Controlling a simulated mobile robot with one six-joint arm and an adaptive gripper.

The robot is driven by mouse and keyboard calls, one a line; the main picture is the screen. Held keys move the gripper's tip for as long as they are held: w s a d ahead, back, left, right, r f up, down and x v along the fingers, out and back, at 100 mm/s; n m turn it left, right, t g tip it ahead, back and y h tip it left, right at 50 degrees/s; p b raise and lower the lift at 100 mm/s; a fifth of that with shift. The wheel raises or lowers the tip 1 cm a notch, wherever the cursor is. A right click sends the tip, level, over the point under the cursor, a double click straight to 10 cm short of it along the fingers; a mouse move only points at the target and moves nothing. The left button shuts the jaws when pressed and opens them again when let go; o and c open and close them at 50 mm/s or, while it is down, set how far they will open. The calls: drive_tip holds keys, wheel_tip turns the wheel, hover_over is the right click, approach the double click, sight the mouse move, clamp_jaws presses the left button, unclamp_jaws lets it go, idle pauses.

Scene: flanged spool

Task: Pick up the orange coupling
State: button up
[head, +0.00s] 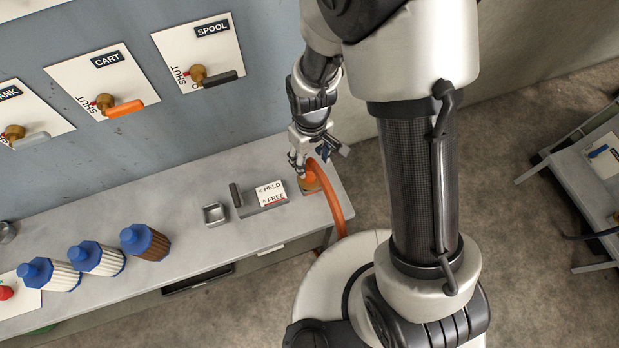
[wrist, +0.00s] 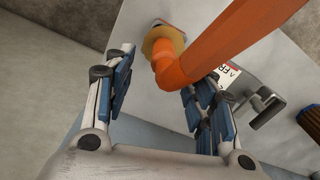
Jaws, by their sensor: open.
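The orange coupling (head: 311,181) is at the right end of the grey bench, with an orange hose (head: 333,203) bending from it over the front edge. In the wrist view the orange elbow (wrist: 168,72) sits in front of a round tan flange (wrist: 162,42) on the bench. My gripper (head: 312,157) is open at the coupling, just behind it in the head view. In the wrist view my gripper (wrist: 160,88) has its fingers on either side of the elbow, with gaps showing. The fingers partly hide the coupling in the head view; I cannot tell their depth relative to it.
A HELD/FREE label plate (head: 271,192) with a dark lever (head: 236,195) is left of the coupling. The wall behind has valve panels, one marked SPOOL (head: 199,55).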

sight(309, 167)
drive_tip(key=shift+f, duration=0.65)
drive_tip(key=f, duration=0.1)
drive_tip(key=f+b, duration=0.1)
drive_tip(key=f, duration=0.1)
drive_tip(key=f+b, duration=0.1)
drive_tip(key=f, duration=0.1)
drive_tip(key=shift+s+a+f, duration=0.15)
drive_tip(key=shift+s, duration=0.1)
drive_tip(key=shift+c, duration=0.6)
drive_tip(key=c, duration=1)
drive_tip(key=shift+r, duration=0.2)
